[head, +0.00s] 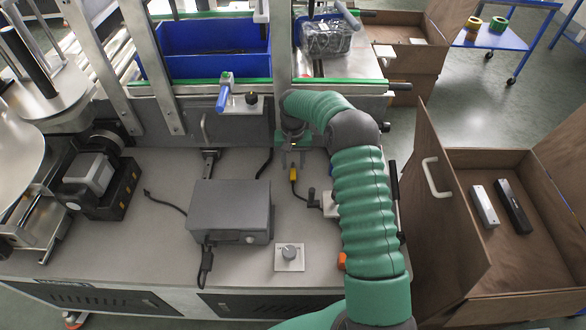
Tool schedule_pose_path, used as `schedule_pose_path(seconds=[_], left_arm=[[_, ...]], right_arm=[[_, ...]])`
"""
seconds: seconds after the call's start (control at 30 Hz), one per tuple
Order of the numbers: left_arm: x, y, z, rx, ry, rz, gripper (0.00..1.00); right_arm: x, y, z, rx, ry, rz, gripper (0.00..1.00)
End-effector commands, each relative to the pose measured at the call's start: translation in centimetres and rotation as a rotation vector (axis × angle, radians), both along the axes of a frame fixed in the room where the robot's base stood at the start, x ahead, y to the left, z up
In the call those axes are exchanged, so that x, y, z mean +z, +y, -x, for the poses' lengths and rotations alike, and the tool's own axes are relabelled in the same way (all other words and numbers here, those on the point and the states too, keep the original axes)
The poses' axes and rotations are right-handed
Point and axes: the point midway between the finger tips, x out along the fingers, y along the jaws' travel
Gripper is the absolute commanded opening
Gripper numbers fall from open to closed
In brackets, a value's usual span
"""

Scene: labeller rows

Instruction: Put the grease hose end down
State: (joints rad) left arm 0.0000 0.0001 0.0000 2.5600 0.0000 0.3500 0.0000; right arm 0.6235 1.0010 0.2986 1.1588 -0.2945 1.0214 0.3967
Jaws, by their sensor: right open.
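A black cable or hose with a yellow end piece (293,174) lies on the grey machine deck, just in front of my right gripper. It looks like the grease hose end, but it is small and I cannot be sure. My right gripper (293,160) points down over the deck near the back panel, its two fingers apart with nothing seen between them. The yellow piece shows just below the fingertips; whether they touch it I cannot tell. My left gripper is out of view.
A grey box (230,210) and a white plate with a knob (289,257) sit on the deck (150,250). A blue bin (215,50) stands behind. An open wooden cabinet (520,245) with a white and a black block is at right. Deck front left is clear.

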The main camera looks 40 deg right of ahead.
Motion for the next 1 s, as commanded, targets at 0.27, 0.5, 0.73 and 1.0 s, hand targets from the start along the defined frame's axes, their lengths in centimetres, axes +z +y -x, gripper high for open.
schedule_pose_path(seconds=[0.27, 0.5, 0.73, 1.0], left_arm=[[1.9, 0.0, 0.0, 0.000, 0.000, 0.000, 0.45], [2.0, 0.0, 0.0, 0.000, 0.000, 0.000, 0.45], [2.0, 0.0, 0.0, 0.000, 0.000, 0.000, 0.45], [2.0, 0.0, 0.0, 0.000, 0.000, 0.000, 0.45]], right_arm=[[6.9, -0.1, -0.1, -0.001, -0.002, 0.001, 0.41], [8.7, 3.2, 0.1, 0.082, -0.012, 0.012, 0.41], [10.6, 15.5, 5.6, 0.399, -0.090, 0.060, 0.41], [9.9, 23.8, 17.7, 0.652, -0.200, 0.080, 0.41]])
